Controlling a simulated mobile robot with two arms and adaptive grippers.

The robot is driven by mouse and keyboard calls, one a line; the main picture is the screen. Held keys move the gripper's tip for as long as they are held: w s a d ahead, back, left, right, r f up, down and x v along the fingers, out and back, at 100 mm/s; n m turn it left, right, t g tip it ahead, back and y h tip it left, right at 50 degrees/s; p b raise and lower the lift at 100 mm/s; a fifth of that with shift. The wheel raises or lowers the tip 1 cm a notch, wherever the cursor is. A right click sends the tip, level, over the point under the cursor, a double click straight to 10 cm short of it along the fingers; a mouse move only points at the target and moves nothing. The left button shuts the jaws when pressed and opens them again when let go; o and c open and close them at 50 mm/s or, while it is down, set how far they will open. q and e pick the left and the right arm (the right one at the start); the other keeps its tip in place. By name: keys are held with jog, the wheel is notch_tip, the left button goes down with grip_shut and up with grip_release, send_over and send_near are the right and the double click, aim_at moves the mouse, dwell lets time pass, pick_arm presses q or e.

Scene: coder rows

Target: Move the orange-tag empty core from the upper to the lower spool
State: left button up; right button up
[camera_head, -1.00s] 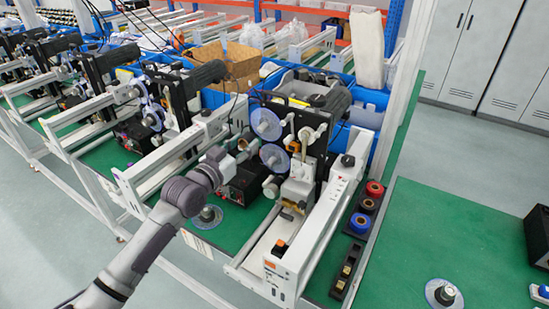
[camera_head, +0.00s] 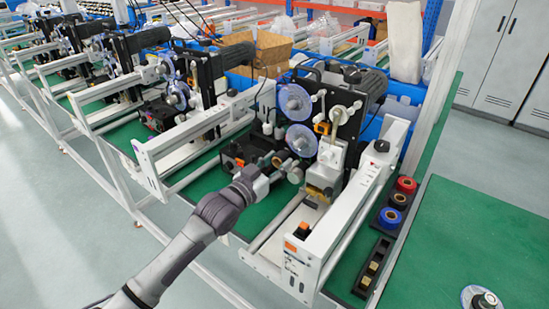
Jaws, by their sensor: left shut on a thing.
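The machine with the orange tag (camera_head: 290,247) stands in the middle of the view. Its upper spool (camera_head: 295,102) and lower spool (camera_head: 301,140) show as translucent bluish discs, one above the other, on its dark panel. My left gripper (camera_head: 278,168) comes in from the lower left and is in front of the machine, just below and left of the lower spool. It is shut on a small brownish core (camera_head: 277,161), largely hidden by the fingers. I cannot tell whether the core touches the lower spool. My right gripper is out of view.
Red and blue rolls (camera_head: 396,200) sit in a black holder at the right of the machine. A white frame rail (camera_head: 345,210) runs along the machine's right side. A black control box (camera_head: 240,152) is close behind my left arm. The green table at right (camera_head: 470,230) is mostly clear.

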aim_at(295, 147)
pick_arm(q)
jog(key=shift+b+x, duration=1.55)
jog(key=shift+x, duration=0.8)
jog(key=shift+r+p, duration=0.1)
jog(key=shift+p, duration=0.35)
jog(key=shift+b+x, duration=1.4)
jog(key=shift+x, duration=0.45)
jog(key=o, duration=1.1)
jog(key=shift+o, duration=0.2)
